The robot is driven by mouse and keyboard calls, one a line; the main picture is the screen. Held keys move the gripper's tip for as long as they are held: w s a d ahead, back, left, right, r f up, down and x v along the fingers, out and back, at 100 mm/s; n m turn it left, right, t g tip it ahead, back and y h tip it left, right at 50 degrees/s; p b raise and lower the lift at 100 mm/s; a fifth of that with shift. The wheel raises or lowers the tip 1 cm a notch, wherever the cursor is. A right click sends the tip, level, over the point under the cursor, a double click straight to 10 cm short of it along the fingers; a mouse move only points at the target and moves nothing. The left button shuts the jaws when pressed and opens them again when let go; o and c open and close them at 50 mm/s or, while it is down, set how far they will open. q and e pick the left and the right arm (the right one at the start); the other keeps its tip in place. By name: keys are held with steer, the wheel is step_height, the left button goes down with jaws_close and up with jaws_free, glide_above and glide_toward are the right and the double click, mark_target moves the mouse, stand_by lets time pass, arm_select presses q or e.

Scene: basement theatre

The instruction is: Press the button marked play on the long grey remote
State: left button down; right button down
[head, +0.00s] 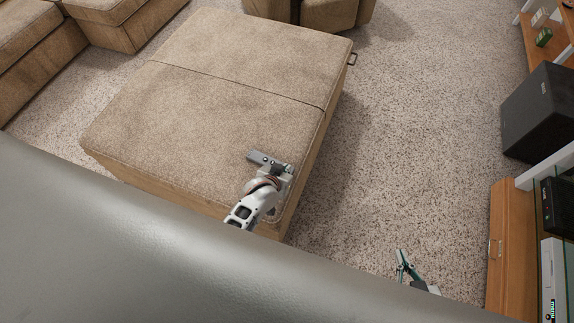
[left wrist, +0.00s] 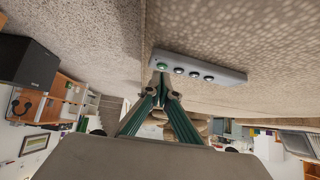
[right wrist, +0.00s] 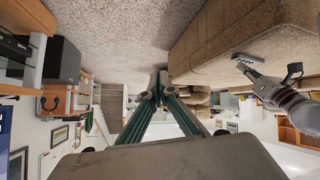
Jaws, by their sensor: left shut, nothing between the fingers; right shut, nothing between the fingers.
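The long grey remote (head: 262,157) lies on the tan ottoman (head: 215,65), near its front right corner. In the left wrist view the remote (left wrist: 225,76) shows a row of several round buttons. The one at its left end is green (left wrist: 162,66), the others dark with pale rims; markings are too small to read. My left gripper (left wrist: 161,80) is shut and empty, its tips close to the green button; contact cannot be told. In the head view its wrist hides the fingertips. My right gripper (right wrist: 160,80) is shut and empty, over the carpet right of the ottoman.
A black speaker (head: 543,112) and a wooden cabinet (head: 511,245) with devices stand at the right. Carpet (head: 420,130) lies open between them and the ottoman. A sofa (head: 35,45) is at the back left. A grey surface fills the lower left of the head view.

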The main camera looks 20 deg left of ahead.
arm_select(q)
steer(key=shift+f, duration=0.45)
steer(key=shift+r, duration=0.1)
arm_select(e)
steer(key=shift+w+a+r, duration=0.15)
steer(key=shift+w+r, duration=0.1)
steer(key=shift+w, duration=0.05)
